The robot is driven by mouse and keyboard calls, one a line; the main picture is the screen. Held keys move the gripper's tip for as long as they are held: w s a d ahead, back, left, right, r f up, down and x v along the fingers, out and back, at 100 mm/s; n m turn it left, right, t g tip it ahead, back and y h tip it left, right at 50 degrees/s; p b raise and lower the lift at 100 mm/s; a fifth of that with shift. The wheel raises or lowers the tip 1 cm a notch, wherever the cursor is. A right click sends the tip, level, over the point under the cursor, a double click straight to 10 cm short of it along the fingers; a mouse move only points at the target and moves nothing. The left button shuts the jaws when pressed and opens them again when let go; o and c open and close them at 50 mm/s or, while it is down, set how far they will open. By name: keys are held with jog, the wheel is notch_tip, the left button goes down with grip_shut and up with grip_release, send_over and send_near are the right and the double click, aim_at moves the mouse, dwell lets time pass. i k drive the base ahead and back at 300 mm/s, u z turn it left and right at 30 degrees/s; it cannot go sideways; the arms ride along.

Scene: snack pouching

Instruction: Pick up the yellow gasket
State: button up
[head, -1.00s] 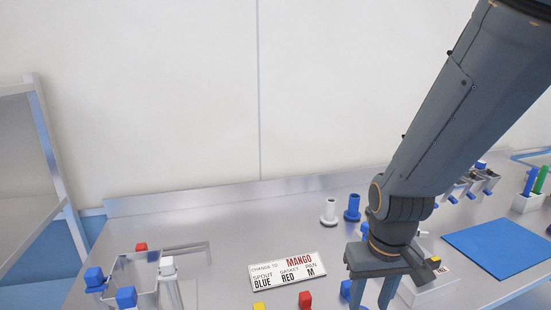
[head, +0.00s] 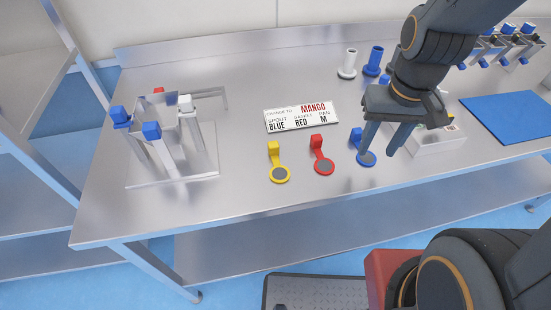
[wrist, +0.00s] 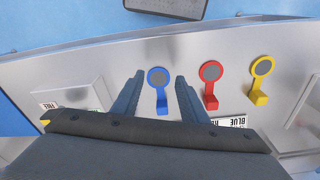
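The yellow gasket (head: 279,173) lies on the steel table below the sign, a ring with a raised block-like tab. In the wrist view the yellow gasket (wrist: 262,68) is at the right, outside my fingers. The red gasket (head: 322,165) lies between the yellow and the blue one; it also shows in the wrist view (wrist: 210,72). My gripper (head: 381,146) is above the blue gasket (head: 367,158), open and empty. In the wrist view the blue gasket (wrist: 158,78) shows between the two fingers (wrist: 160,88), which appear above it and not closed on it.
A sign card (head: 302,117) reads mango, spout blue, gasket red, pan M. White (head: 348,65) and blue (head: 374,62) spouts stand behind. A blue mat (head: 508,120) lies right.

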aim_at(279, 174)
jog(key=z, duration=0.35)
jog(key=k, duration=0.85)
jog(key=u, duration=0.85)
jog(key=i, duration=0.8)
jog(key=u, duration=0.05)
